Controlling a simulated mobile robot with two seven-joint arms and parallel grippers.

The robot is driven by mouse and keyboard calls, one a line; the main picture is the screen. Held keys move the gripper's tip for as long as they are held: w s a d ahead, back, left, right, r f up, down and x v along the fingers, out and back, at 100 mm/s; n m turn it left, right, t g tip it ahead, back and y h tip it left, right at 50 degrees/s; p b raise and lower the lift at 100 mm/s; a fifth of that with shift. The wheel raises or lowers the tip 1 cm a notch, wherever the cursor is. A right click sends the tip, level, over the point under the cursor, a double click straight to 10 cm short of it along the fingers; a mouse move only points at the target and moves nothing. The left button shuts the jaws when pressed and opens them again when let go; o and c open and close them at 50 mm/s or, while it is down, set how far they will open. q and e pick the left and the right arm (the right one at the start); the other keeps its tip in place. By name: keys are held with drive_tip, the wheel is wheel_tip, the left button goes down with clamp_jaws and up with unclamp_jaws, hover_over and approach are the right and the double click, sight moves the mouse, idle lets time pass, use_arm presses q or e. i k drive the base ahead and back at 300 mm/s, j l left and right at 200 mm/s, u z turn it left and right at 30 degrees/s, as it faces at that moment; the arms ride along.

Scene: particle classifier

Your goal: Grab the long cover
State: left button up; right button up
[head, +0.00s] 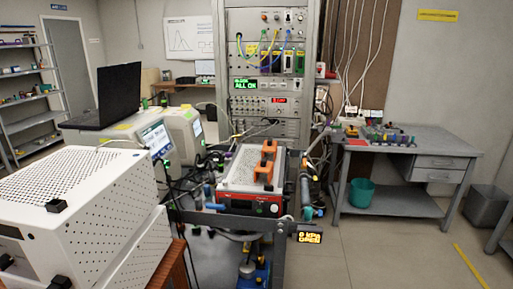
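No part labelled as the long cover can be made out for certain. A pale perforated top panel (236,170) lies on a red-fronted instrument (250,205) at the centre of the head view. Two orange handles (265,165) stand on this panel toward its right side. Nothing is touching the handles. Neither of my grippers shows in this view, so what they hold cannot be seen.
A large white perforated box (95,205) fills the lower left. Behind it, a black laptop (108,95) sits on pale instruments. A tall equipment rack (270,75) stands behind the centre. A grey workbench (410,145) stands at right, with open floor (385,240) in front.

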sight(269, 145)
drive_tip(key=i+l+u, duration=0.25)
drive_tip(key=l+u, duration=0.25)
drive_tip(key=l, duration=0.25)
drive_tip(key=i+l+u, duration=0.25)
drive_tip(key=l, duration=0.2)
drive_tip(key=l+u, duration=0.25)
drive_tip(key=l, duration=0.15)
drive_tip(key=i+l+u, duration=0.1)
drive_tip(key=l+u, duration=0.15)
drive_tip(key=l, duration=0.15)
drive_tip(key=l+u, duration=0.25)
drive_tip(key=l, duration=0.15)
drive_tip(key=i+l+u, duration=0.2)
drive_tip(key=l, duration=0.2)
drive_tip(key=l+u, duration=0.2)
drive_tip(key=l, duration=0.25)
